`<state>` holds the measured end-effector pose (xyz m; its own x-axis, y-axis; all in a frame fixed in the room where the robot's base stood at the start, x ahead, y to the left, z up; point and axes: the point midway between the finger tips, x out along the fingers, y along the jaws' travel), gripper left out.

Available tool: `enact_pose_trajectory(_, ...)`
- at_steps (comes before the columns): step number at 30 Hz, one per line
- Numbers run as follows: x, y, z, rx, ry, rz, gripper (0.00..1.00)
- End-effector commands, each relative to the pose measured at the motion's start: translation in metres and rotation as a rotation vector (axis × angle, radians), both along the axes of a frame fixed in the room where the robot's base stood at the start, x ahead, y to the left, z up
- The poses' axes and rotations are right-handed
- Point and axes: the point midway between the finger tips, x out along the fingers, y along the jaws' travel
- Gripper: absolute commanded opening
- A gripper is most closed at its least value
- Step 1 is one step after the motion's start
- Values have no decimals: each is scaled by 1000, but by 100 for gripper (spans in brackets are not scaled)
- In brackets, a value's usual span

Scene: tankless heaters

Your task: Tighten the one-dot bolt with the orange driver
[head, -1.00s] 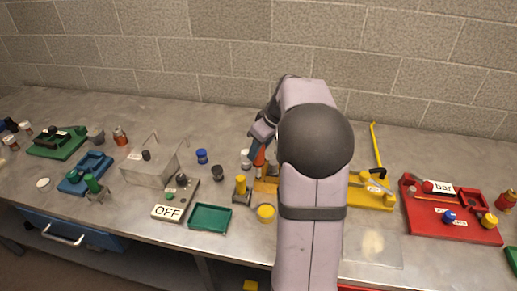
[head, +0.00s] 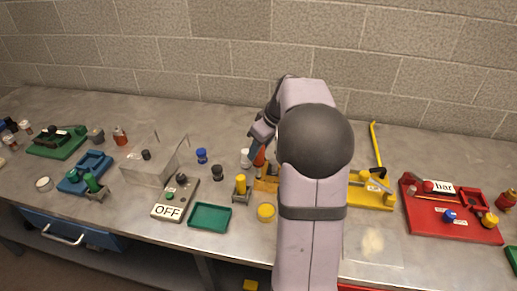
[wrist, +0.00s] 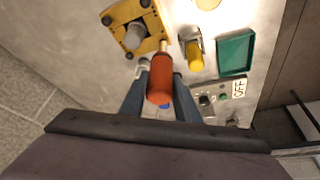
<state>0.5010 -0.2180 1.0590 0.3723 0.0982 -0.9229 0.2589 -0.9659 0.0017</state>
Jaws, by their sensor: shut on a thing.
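My gripper (wrist: 160,72) is shut on the orange driver (wrist: 160,82), with one finger on each side of its handle. The driver's thin shaft reaches the lower right corner of a yellow plate (wrist: 119,14) in the wrist view. Dark bolt heads show at the plate's other corners, and a grey round part (wrist: 135,36) is in its middle. The bolt under the driver's tip is hidden, and I cannot read any dot marks. In the head view the driver (head: 259,158) stands over the plate (head: 264,185), mostly hidden by my arm.
A yellow-handled part (head: 241,185) in a grey holder and a yellow cap (head: 265,211) stand close to the plate. A green tray (head: 210,217), an OFF-labelled switch box (head: 184,193) and a clear cover (head: 150,170) are to the left. A red board (head: 455,215) is right.

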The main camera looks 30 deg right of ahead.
Motion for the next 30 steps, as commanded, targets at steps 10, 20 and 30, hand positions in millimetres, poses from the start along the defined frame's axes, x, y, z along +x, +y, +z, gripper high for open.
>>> enact_pose_trajectory(10, -1, 1, -3, 3, 6, 1, 6)
enact_pose_trajectory(20, -1, 1, 4, 3, 5, 1, 6)
enact_pose_trajectory(30, 0, 0, 30, 0, 0, 0, 6)
